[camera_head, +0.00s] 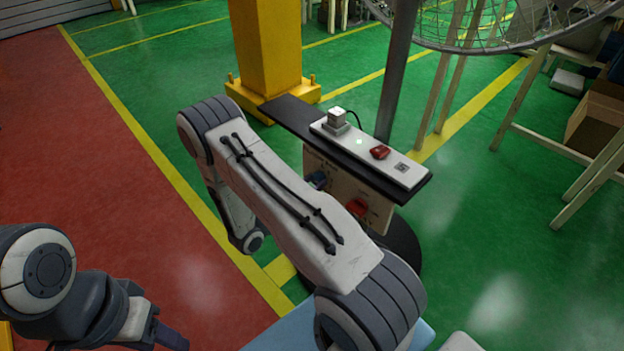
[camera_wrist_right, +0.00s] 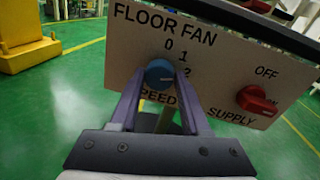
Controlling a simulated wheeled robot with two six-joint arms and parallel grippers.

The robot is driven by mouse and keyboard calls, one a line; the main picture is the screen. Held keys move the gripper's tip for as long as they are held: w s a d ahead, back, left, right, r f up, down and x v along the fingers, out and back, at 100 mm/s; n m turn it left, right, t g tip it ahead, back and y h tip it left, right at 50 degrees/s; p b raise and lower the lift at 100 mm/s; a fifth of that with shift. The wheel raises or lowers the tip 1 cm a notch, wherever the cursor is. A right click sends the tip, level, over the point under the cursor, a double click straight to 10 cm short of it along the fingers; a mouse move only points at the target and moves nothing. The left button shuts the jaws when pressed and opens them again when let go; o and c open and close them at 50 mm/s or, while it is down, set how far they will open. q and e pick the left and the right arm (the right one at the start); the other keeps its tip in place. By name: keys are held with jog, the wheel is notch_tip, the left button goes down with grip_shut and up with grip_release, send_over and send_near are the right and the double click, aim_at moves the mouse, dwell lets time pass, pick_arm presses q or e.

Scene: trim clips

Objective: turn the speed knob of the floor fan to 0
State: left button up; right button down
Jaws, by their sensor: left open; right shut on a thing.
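The floor fan's control panel (camera_wrist_right: 215,62) is a beige plate lettered FLOOR FAN, SPEED and SUPPLY. It also shows from behind my right arm in the head view (camera_head: 383,211). The blue speed knob (camera_wrist_right: 159,72) sits beside the marks 0, 1 and 2. I cannot tell surely which mark it points at. My right gripper (camera_wrist_right: 158,88) is shut on the blue knob, one purple finger on each side. In the head view the knob (camera_head: 318,179) is small, with the right gripper mostly hidden by my arm. My left gripper (camera_head: 172,340) is open, low at left, away from the panel.
A red supply knob (camera_wrist_right: 257,100) is on the panel's right, near OFF and ON. A white power strip (camera_head: 395,165) with a plug (camera_head: 337,117) and red switch (camera_head: 379,152) lies on top. A fan pole (camera_head: 396,75) and yellow column (camera_head: 266,50) stand behind.

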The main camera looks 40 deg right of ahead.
jog(key=n+p, duration=0.2)
jog(key=shift+r+n+p, duration=0.25)
jog(key=shift+n+p, duration=0.15)
jog(key=n+p, duration=0.2)
jog(key=n, duration=0.1)
jog(key=shift+p, duration=0.4)
jog(key=n+p, duration=0.1)
jog(key=n, duration=0.2)
jog(key=shift+f+n+g+y+p, duration=0.1)
jog(key=shift+n+g+y+p, duration=0.2)
jog(key=shift+n+g+p, duration=0.1)
jog(key=n+p, duration=0.1)
jog(key=n, duration=0.2)
jog(key=shift+n+g, duration=0.3)
jog(key=shift+f, duration=0.1)
jog(key=shift+c, duration=1.9)
grip_release()
jog(key=shift+a, duration=0.1)
